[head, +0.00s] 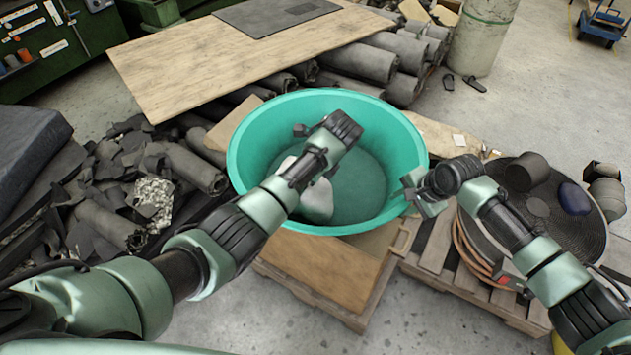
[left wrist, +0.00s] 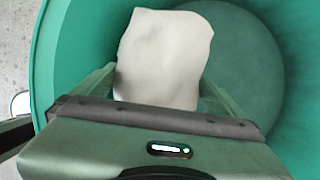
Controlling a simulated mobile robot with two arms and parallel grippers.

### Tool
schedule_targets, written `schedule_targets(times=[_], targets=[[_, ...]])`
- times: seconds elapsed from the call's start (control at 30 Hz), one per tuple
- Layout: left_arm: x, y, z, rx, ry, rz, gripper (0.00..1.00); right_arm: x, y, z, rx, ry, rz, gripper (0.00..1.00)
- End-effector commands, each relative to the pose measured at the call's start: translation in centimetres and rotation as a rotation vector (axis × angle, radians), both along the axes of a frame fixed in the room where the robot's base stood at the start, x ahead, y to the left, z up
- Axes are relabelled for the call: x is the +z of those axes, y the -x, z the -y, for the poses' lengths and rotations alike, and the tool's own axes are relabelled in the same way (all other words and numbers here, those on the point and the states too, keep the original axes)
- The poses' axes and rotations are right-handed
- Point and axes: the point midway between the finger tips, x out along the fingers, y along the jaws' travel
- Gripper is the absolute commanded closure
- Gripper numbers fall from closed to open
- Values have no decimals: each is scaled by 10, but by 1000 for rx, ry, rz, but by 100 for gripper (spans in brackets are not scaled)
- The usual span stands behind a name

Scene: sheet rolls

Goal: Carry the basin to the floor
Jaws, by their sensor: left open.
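The teal basin (head: 243,165) is a wide round tub, standing upright on boards over a pallet. A pale, crumpled white piece (head: 318,203) lies inside it. My left arm reaches over the basin in the head view, its fingers hidden there. In the left wrist view my left gripper (left wrist: 160,82) is open, a finger on each side of the white piece (left wrist: 165,50); I cannot tell whether they touch it. The basin wall (left wrist: 70,50) curves around. My right gripper (head: 422,192) is at the basin's right rim; whether its jaws grip the rim is unclear.
A wooden sheet (head: 210,65) lies over dark rolls (head: 360,62) behind the basin. Scrap and rolls (head: 150,195) crowd the left. A dark round mat (head: 545,205) with objects sits on a pallet (head: 437,250) at right. Concrete floor (head: 250,318) is clear in front.

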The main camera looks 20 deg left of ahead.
Motion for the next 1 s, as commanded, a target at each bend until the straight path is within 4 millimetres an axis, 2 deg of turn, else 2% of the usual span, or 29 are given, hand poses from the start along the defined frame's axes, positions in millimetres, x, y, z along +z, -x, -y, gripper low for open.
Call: schedule_targets(times=[0.1, 0.3, 0.7, 0.73, 0.83, 0.87, 1.0], targets=[[-20, -2, -8, 2, -1, -4, 0, -12, -4, -5, 0, 0, -2, 67], [-40, -5, -17, 1, -1, 0, 0, -25, -8, -9, 0, 0, 0, 67], [-47, -6, -19, 1, 0, 1, 0, -29, -9, -10, 0, 1, 1, 67], [-47, -6, -19, 1, 0, 1, 3, -29, -9, -10, 0, 1, 1, 69], [-47, -6, -19, 1, 0, 1, 31, -29, -9, -10, 0, 1, 1, 97], [-47, -6, -19, 1, 0, 1, 39, -29, -9, -10, 0, 1, 1, 100], [-47, -6, -19, 1, 0, 1, 78, -30, -9, -10, 0, 2, 0, 100]])
